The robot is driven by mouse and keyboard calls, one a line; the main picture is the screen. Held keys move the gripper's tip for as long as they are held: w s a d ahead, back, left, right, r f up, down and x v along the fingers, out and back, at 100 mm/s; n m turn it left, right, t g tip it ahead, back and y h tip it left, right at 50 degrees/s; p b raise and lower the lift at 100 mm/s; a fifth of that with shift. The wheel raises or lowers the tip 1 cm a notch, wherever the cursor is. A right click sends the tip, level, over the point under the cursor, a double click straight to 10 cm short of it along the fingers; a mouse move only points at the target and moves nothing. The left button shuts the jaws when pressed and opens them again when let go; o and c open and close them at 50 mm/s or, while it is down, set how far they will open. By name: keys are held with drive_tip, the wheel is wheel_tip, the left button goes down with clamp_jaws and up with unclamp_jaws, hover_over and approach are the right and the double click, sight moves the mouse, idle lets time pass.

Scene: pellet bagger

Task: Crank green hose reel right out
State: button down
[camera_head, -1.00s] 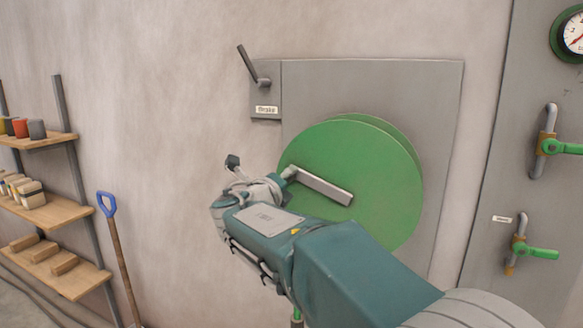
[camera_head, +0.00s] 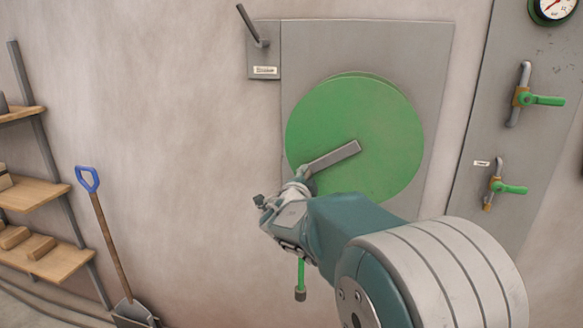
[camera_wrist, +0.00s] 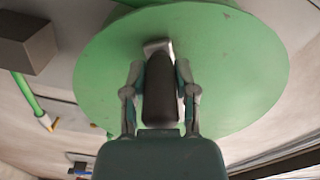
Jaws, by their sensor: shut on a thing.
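The green hose reel (camera_head: 380,130) is mounted on a grey wall plate (camera_head: 425,60). Its grey crank arm (camera_head: 335,156) runs from the reel's middle down to the lower left. My gripper (camera_head: 299,188) is at the outer end of the crank arm, at the reel's lower left edge. In the wrist view my gripper (camera_wrist: 160,85) is shut on the dark crank handle (camera_wrist: 161,95), one finger on each side. The crank arm's end (camera_wrist: 157,46) shows just beyond the handle. A green hose end (camera_head: 300,280) hangs below the reel.
A brake lever (camera_head: 247,24) stands at the plate's upper left, above a label. Green-handled valves (camera_head: 540,100) and a gauge (camera_head: 553,8) are on a panel at right. A blue-handled shovel (camera_head: 105,230) and wooden shelves (camera_head: 30,193) are at left. The wall between is clear.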

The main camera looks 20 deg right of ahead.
sight(317, 180)
drive_tip(key=shift+s+d+f+n, duration=0.35)
drive_tip(key=shift+d+f+n, duration=0.1)
drive_tip(key=shift+f+n, duration=0.35)
drive_tip(key=shift+s+d+f+n, duration=0.3)
drive_tip(key=shift+d+f+n, duration=0.1)
drive_tip(key=shift+f+n, duration=0.4)
drive_tip(key=shift+r, duration=0.1)
drive_tip(key=shift+c, duration=2)
unclamp_jaws()
drive_tip(key=shift+a, duration=0.1)
drive_tip(key=shift+r, duration=0.1)
drive_tip(key=v, duration=1.2)
